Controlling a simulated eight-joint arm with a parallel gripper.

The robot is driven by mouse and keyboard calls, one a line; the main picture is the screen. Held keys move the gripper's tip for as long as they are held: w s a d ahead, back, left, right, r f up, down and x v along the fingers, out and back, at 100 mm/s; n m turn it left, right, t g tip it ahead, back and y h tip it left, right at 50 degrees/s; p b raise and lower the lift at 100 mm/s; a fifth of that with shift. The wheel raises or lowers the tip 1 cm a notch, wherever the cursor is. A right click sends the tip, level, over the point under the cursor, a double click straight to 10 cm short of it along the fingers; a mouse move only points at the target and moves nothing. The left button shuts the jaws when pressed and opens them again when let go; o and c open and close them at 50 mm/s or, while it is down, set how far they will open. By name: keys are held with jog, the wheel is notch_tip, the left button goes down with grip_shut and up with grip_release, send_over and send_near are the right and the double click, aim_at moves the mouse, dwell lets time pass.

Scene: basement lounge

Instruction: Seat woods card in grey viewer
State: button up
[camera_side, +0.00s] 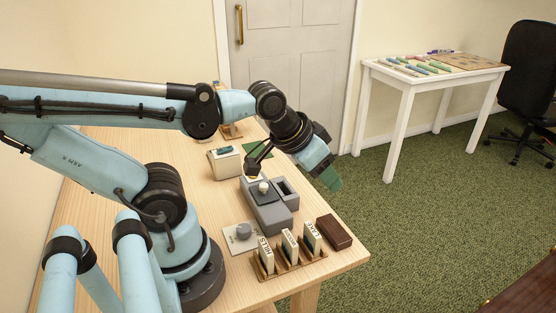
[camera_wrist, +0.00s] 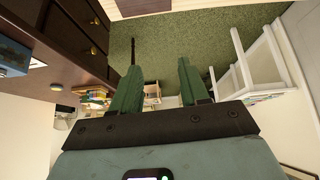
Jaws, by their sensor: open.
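The grey viewer (camera_side: 268,213) sits on the wooden table, with a pale knob on top and a dark rectangular opening in its right part. In front of it, a wooden rack (camera_side: 290,268) holds three upright cards. The middle card (camera_side: 290,247) seems to read WOODS; its lettering is small. The left card (camera_side: 266,256) seems to read HILLS and the right card (camera_side: 312,240) LAKE. My gripper (camera_side: 330,178) is raised beyond and right of the viewer, apart from the cards. In the wrist view my gripper (camera_wrist: 157,85) has its green fingers apart with nothing between them.
A dark brown block (camera_side: 334,232) lies right of the rack near the table edge. A pale plate with a grey knob (camera_side: 242,236) lies left of the rack. A cream box (camera_side: 225,162) stands behind the viewer. A white side table (camera_side: 400,80) stands farther off.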

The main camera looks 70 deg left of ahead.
jog(key=s+n+g, duration=0.1)
jog(key=n, duration=0.2)
jog(key=r+n+g, duration=0.2)
jog(key=n+g, duration=0.4)
jog(key=n, duration=0.8)
send_over(290, 237)
jog(key=f, duration=0.6)
jog(key=shift+w+d, duration=0.15)
jog(key=shift+w, duration=0.05)
jog(key=shift+s+f, duration=0.15)
jog(key=shift+f, duration=1.4)
jog(key=shift+s+f, duration=0.1)
jog(key=shift+f, duration=1.45)
jog(key=shift+c, duration=0.4)
grip_shut()
